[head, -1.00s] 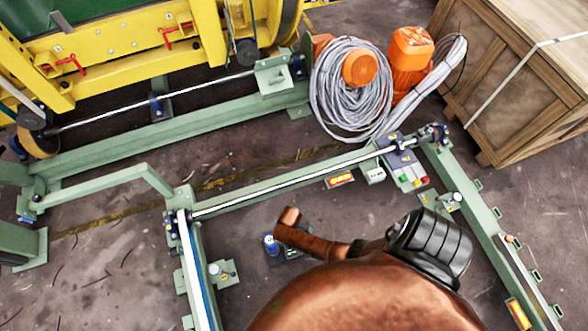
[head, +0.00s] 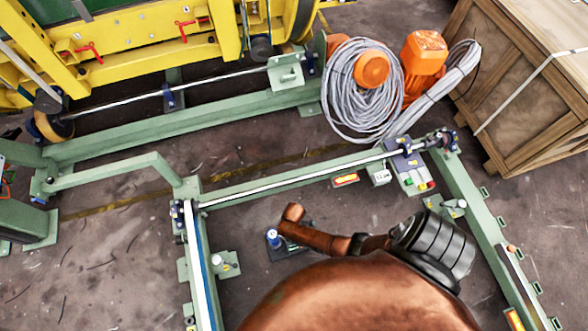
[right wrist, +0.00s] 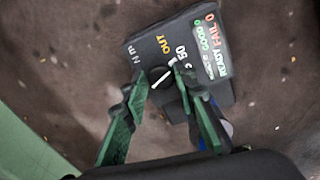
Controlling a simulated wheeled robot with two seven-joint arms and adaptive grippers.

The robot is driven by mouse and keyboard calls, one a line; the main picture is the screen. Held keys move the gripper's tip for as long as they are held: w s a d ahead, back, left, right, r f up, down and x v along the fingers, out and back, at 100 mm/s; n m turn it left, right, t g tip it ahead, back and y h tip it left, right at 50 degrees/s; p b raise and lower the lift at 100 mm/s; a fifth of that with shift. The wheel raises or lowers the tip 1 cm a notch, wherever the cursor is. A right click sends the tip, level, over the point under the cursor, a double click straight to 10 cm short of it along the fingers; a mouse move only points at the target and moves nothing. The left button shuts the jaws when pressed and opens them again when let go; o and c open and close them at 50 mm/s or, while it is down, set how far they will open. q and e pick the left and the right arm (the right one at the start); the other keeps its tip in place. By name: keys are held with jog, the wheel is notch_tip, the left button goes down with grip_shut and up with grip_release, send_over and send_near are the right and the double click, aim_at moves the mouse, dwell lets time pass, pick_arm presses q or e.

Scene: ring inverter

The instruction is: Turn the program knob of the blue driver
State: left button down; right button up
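The driver (right wrist: 150,45) is a dark box with printed labels such as OUT, GOOD, READY and FAIL. It fills the upper middle of the right wrist view. Its program knob (right wrist: 162,77), with a white pointer line, lies between the two green fingertips of my right gripper (right wrist: 160,80). The fingers are apart, one on each side of the knob; I cannot tell whether they touch it. A blue part (right wrist: 228,129) shows behind the right finger. In the head view a small dark unit with a blue cylinder (head: 273,238) stands on the floor. My left gripper is not in view.
A large copper-brown rounded shape (head: 370,290) with a black ribbed part (head: 435,245) covers the bottom middle of the head view. Green frame rails (head: 290,182) surround the area. A wooden crate (head: 525,90) and coiled grey cable (head: 350,105) stand behind.

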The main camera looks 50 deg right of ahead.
jog(key=o, duration=0.3)
jog(key=shift+o, duration=0.2)
notch_tip(320, 180, up, 12)
dwell(0.6)
dwell(0.5)
